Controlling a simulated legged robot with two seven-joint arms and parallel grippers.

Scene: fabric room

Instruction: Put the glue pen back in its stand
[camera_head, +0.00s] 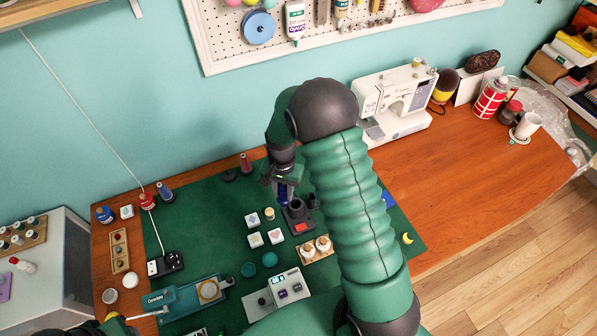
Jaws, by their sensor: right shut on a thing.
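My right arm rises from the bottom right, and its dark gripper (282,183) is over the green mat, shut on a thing. What shows of that thing is a small dark bluish piece (290,192) under the fingers; I take it for the glue pen, though most of it is hidden. A dark stand with a red patch on its front (300,227) is on the mat just below the gripper. The held piece is at or just above the stand's top; I cannot tell whether it is inside. My left gripper is not clearly in view.
White blocks (255,240) and a wooden tray with small jars (315,250) are near the stand. A grey device with a display (276,293) and a teal machine (185,301) are in front. A sewing machine (395,103) stands behind my arm. The table's right part is mostly clear.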

